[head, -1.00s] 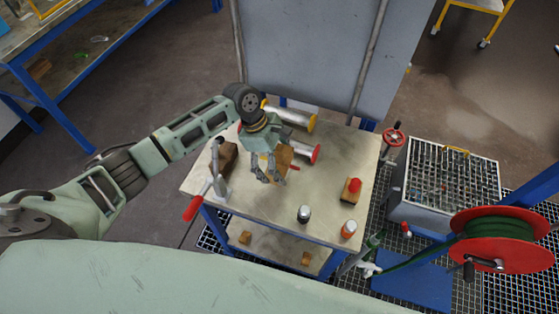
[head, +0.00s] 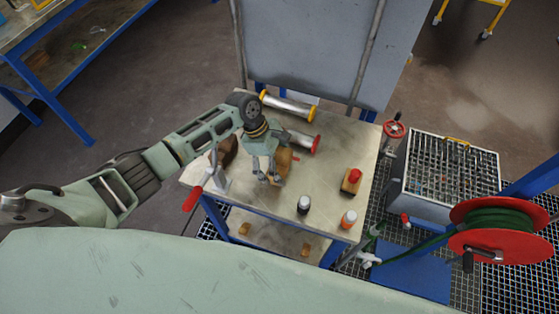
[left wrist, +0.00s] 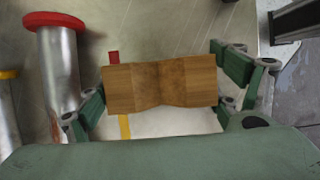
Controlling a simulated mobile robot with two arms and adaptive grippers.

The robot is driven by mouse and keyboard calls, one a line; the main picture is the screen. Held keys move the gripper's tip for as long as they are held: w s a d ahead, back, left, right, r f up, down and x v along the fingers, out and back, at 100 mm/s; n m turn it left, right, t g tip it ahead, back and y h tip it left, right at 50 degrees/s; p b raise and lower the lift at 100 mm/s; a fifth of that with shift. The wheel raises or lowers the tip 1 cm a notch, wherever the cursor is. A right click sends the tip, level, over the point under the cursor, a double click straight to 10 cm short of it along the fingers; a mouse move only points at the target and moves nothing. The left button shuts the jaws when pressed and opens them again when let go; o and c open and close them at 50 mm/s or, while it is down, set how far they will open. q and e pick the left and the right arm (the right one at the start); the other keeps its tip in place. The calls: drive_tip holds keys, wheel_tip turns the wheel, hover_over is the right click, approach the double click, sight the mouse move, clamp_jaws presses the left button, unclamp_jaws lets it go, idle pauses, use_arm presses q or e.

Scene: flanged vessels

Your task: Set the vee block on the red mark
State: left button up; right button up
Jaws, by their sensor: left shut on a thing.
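The vee block (left wrist: 160,82) is a wooden block with a shallow vee. My left gripper (left wrist: 155,85) is shut on it, one finger at each end, in the left wrist view. In the head view my left gripper (head: 269,180) is over the bench, and the vee block (head: 284,161) shows partly behind its fingers. The red mark (left wrist: 113,57) peeks out past the block's upper left edge; the block hides part of that area. It is a small red spot right of the block in the head view (head: 295,157). I cannot tell the block's height over the bench. My right gripper is not in view.
A red-flanged vessel (head: 299,142) and a yellow-flanged vessel (head: 287,106) lie behind the gripper. A yellow strip (left wrist: 124,126) is beside the block. A red-handled tool (head: 193,199) is left.

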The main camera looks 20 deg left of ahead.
use_arm(q)
drive_tip(key=shift+f, duration=0.35)
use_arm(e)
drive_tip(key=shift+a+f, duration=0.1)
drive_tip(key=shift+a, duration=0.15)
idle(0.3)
use_arm(q)
drive_tip(key=o, duration=1.1)
drive_tip(key=v, duration=1.2)
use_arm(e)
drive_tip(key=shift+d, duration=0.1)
